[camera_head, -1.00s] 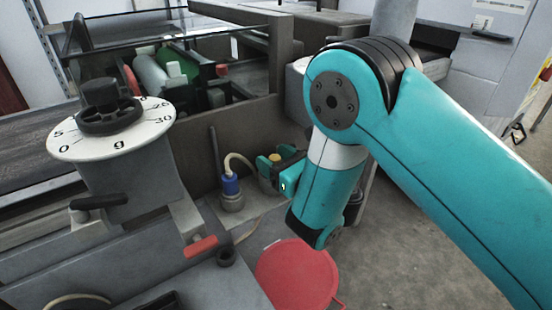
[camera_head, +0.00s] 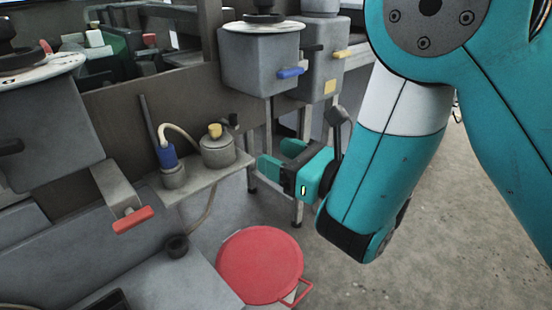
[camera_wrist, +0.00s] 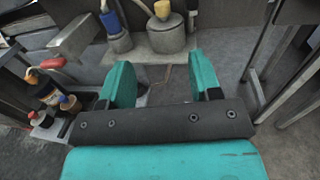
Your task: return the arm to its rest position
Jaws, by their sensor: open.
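My gripper (camera_head: 277,160) is at the middle of the head view, at the end of my teal arm. Its two fingers are apart with nothing between them.
A grey pot with a yellow knob (camera_head: 218,150) and a blue-topped bottle (camera_head: 170,165) stand on the shelf. A red round lid or bucket (camera_head: 260,265) is on the floor below. Grey hoppers with blue (camera_head: 291,72) and red (camera_head: 133,219) handles stand nearby. Floor at right is clear.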

